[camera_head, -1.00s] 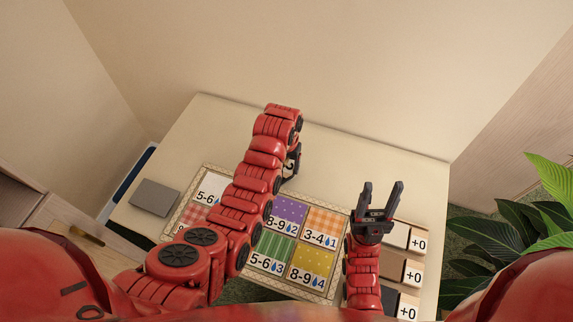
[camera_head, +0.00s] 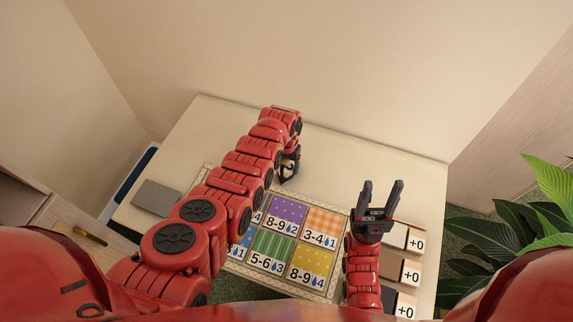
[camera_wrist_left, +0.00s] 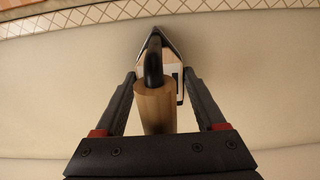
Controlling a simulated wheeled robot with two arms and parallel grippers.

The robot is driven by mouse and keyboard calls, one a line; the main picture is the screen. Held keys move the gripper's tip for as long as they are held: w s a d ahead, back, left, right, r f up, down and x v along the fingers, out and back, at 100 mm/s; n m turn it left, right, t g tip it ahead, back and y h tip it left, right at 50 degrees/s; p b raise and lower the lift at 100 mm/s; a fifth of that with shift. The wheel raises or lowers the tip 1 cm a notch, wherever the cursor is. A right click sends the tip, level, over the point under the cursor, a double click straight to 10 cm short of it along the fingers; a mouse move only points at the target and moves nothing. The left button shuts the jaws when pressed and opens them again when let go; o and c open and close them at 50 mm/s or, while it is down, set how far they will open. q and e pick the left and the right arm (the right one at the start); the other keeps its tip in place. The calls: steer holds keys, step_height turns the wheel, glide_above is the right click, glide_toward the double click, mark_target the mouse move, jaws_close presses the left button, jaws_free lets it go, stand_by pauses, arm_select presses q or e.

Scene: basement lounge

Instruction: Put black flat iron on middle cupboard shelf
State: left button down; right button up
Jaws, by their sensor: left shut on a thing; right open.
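The black flat iron (camera_wrist_left: 153,50) shows in the left wrist view, with a dark pointed body and a wooden handle (camera_wrist_left: 155,108) towards the camera. My left gripper (camera_wrist_left: 158,76) is shut on it, one finger on each side. In the head view my left gripper (camera_head: 289,165) is near the back of the table (camera_head: 222,122), largely hidden by my own arm. The iron is hard to make out there. My right gripper (camera_head: 381,193) is open and empty, above the right part of the table.
A patterned game board (camera_head: 318,210) lies on the table, with several cards (camera_head: 400,272) to its right. A grey flat piece (camera_head: 155,198) lies at the left. A wooden cupboard-like unit with a handle (camera_head: 90,237) stands at lower left. A plant (camera_head: 515,240) stands at right.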

stand_by(0.3)
arm_select(q)
steer(key=shift+f, duration=0.15)
jaws_free()
